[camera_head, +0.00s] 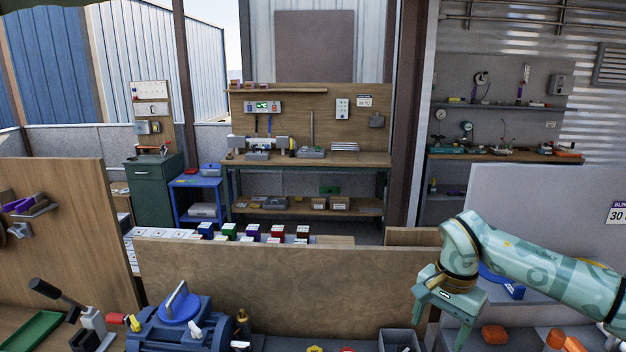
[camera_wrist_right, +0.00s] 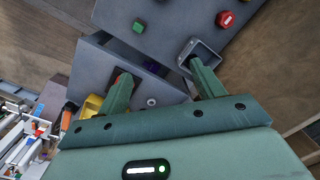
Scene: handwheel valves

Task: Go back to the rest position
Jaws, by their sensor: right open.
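My right gripper (camera_head: 440,322) hangs at the end of my pale green arm at the lower right of the head view, pointing down. Its two fingers stand apart, with nothing seen held between them. In the right wrist view the open fingers (camera_wrist_right: 160,85) are in front of grey boxes (camera_wrist_right: 215,60); I cannot tell whether they touch them. My left gripper does not show in either view.
A blue machine with a blue handwheel (camera_head: 180,306) stands at the lower left, beside a black-handled lever (camera_head: 58,293). A wooden panel (camera_head: 290,275) crosses the middle. A blue part (camera_head: 508,289) lies behind my right arm. An orange block (camera_head: 494,335) lies right of the gripper.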

